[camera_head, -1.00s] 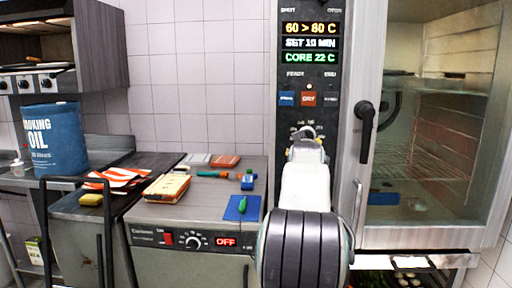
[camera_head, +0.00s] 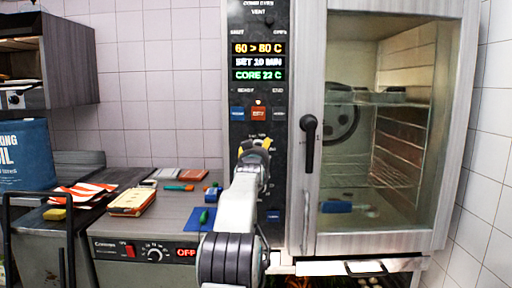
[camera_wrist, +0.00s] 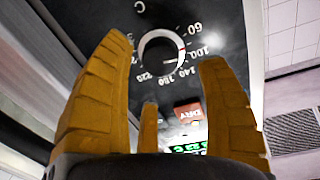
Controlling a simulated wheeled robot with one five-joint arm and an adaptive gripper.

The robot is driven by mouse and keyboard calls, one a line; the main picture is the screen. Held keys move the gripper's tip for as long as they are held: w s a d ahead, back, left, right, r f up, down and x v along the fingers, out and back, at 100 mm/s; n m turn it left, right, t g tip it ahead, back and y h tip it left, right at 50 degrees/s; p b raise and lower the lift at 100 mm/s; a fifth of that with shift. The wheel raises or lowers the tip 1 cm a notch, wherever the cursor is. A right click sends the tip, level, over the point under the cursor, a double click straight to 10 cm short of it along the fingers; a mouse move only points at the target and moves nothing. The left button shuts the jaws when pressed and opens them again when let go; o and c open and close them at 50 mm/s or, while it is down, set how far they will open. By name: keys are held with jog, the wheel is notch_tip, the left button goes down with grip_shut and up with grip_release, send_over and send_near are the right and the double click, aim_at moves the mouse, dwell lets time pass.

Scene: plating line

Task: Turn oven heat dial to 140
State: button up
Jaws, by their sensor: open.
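The oven heat dial (camera_wrist: 160,52) shows in the wrist view as a dark round knob with a pale rim, ringed by white numbers that include 60, 100, 140, 180 and 220. A small red mark sits on its right side, facing roughly the 100 to 140 part; I cannot tell the exact value. My gripper (camera_wrist: 166,58) is open, its yellow fingers spread to either side of the dial in this view. Contact is not clear. In the head view my gripper (camera_head: 254,148) is in front of the oven panel (camera_head: 240,190) and hides the dial.
The oven display (camera_head: 258,61) reads 60 > 80 C, SET 10 MIN and CORE 22 C. A black door handle (camera_head: 309,145) stands out right of the panel. A counter (camera_head: 165,222) with a cloth, boxes and small tools lies to the left.

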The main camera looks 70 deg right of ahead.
jog(key=shift+p+x, duration=1.3)
jog(key=shift+x, duration=0.6)
jog(key=shift+o, duration=0.2)
jog(key=c, duration=1.3)
jog(key=shift+o, duration=0.2)
jog(key=shift+r+m+p, duration=0.1)
jog(key=shift+m+p, duration=0.2)
jog(key=shift+p, duration=0.05)
jog(key=shift+r+m+p, duration=0.1)
jog(key=shift+m+p, duration=0.6)
jog(key=shift+m, duration=0.3)
jog(key=shift+a+m+y+p, duration=0.1)
jog(key=shift+m+y+p, duration=0.4)
jog(key=shift+m, duration=2)
